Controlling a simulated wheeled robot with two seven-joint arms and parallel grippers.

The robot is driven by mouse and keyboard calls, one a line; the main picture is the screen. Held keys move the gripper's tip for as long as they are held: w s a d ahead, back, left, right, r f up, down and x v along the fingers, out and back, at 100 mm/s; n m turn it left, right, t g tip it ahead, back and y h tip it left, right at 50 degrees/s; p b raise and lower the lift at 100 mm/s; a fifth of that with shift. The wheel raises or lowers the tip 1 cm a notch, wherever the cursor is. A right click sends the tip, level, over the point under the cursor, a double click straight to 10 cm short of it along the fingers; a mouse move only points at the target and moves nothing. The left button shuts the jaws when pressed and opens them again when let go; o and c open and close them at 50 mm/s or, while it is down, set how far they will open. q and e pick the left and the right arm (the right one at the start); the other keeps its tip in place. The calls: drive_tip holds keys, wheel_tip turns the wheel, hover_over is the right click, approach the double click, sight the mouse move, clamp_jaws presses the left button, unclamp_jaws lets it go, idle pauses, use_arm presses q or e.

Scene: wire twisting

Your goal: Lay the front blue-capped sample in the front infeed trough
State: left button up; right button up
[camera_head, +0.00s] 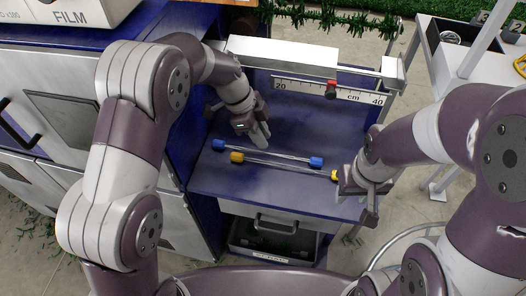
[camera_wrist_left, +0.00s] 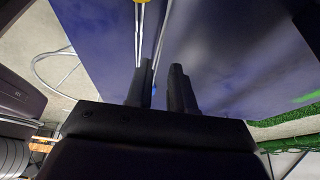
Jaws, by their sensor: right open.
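The blue-capped sample (camera_head: 270,154), a thin clear rod with a blue cap at each end, lies on the blue table. In the left wrist view a thin rod (camera_wrist_left: 160,42) runs toward my fingers, with a bit of blue by them. My left gripper (camera_head: 256,137) is just behind the blue-capped sample, fingers apart; the fingers also show in the left wrist view (camera_wrist_left: 163,86). I cannot tell whether they touch it. My right gripper (camera_head: 358,195) is open at the table's right edge, by a yellow cap. I cannot make out the front infeed trough for certain.
A yellow-capped sample (camera_head: 285,166) lies just in front of the blue-capped one, nearly parallel. A ruler (camera_head: 310,87) with a red slider (camera_head: 331,90) and a long white block (camera_head: 283,50) stand at the back. The table (camera_head: 225,184) is clear at front left.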

sight(273, 153)
use_arm(q)
drive_tip(key=x, duration=0.5)
drive_tip(key=shift+s+d+f, duration=0.15)
drive_tip(key=shift+s+d, duration=0.05)
drive_tip(key=shift+d, duration=0.05)
clamp_jaws()
